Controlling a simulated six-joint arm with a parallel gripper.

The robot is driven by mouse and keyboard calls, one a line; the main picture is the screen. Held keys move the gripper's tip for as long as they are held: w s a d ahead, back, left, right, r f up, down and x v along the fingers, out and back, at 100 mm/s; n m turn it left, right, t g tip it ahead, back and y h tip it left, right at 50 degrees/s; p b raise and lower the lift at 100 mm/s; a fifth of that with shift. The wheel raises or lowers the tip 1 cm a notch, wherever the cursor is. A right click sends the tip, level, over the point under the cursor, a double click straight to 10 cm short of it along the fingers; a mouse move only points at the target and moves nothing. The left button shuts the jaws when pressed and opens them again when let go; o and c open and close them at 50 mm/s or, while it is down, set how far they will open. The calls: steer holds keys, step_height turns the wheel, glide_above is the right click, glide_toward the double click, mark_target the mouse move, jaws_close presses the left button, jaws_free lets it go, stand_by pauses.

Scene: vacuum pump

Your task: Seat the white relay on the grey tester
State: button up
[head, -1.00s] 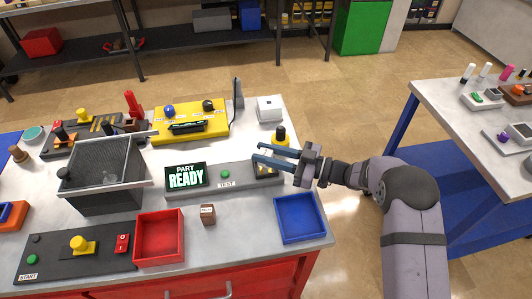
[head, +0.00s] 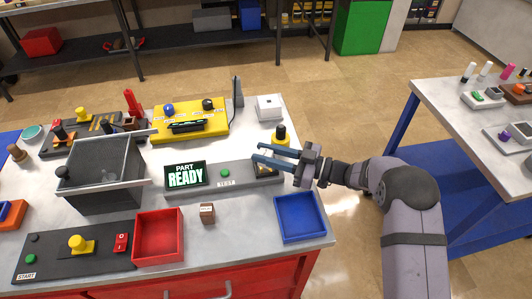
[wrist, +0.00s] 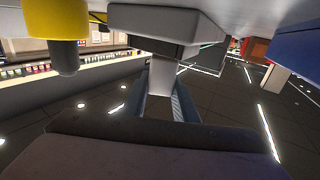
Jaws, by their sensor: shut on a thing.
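The grey tester (head: 215,184) lies across the middle of the table, with a lit screen (head: 186,175) reading PART READY and a green button. My gripper (head: 259,154) reaches in from the right over the tester's right end, with its blue fingers closed around the white relay. In the wrist view the white relay (wrist: 162,76) is between the fingers and meets the dark grey block of the tester (wrist: 150,36). Whether it is fully seated I cannot tell. In the head view the fingers largely hide the relay.
A yellow post with a black top (head: 281,133) stands close behind my gripper. A blue tray (head: 300,236) is in front, a red tray (head: 158,258) front left, and a small brown block (head: 207,213) between them. A white box (head: 269,108) stands behind.

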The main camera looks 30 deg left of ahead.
steer(key=shift+f, duration=0.25)
